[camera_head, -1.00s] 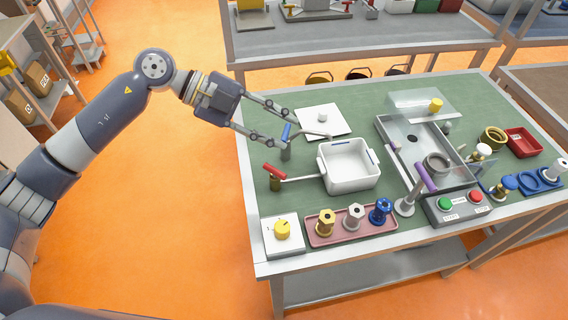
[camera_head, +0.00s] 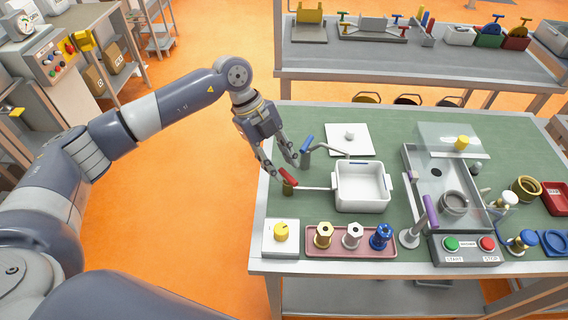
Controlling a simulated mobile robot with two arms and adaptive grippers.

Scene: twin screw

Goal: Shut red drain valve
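The red drain valve (camera_head: 288,177) has a red lever on a brass-coloured body at the left of the green table top. A thin pale pipe runs from it to the white basin (camera_head: 360,188). A blue-handled valve (camera_head: 306,145) stands just behind it, with its own pipe curving toward the basin. My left gripper (camera_head: 283,170) is open and points down, its fingertips close to the red lever. I cannot tell whether the fingers touch the lever or are on both sides of it. My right gripper is not in view.
A yellow knob box (camera_head: 281,237) and a pink tray (camera_head: 315,253) with several fittings lie along the front edge. A white lidded plate (camera_head: 349,139) is behind the basin. A clear-covered grey tray (camera_head: 415,165) and a start/stop box (camera_head: 468,249) are to the right.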

